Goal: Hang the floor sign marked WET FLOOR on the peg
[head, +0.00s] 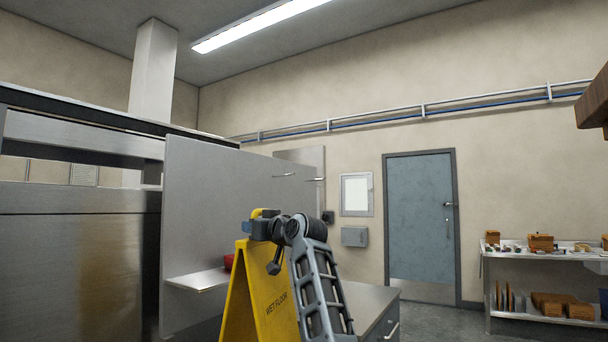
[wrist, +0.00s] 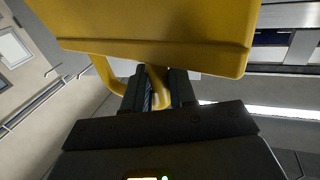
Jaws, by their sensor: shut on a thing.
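The yellow floor sign (head: 262,300) hangs upright from my gripper in the head view, with WET FLOOR printed on its side. My gripper (head: 260,227) is shut on the sign's looped handle at its top. In the wrist view my gripper's fingers (wrist: 160,88) close around the yellow handle (wrist: 108,78), and the sign's panel (wrist: 160,35) fills the top. A thin metal peg (head: 284,175) sticks out near the upper part of the grey panel, above the sign and apart from it. A second similar peg (head: 316,179) shows to its right. The sign's lower end is out of view.
The upright grey panel (head: 215,220) carries a small shelf (head: 198,280) with a red thing (head: 229,262) partly behind the sign. A metal-topped cabinet (head: 378,315) stands right of my arm. A blue-grey door (head: 420,220) and a loaded side table (head: 545,255) are farther right.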

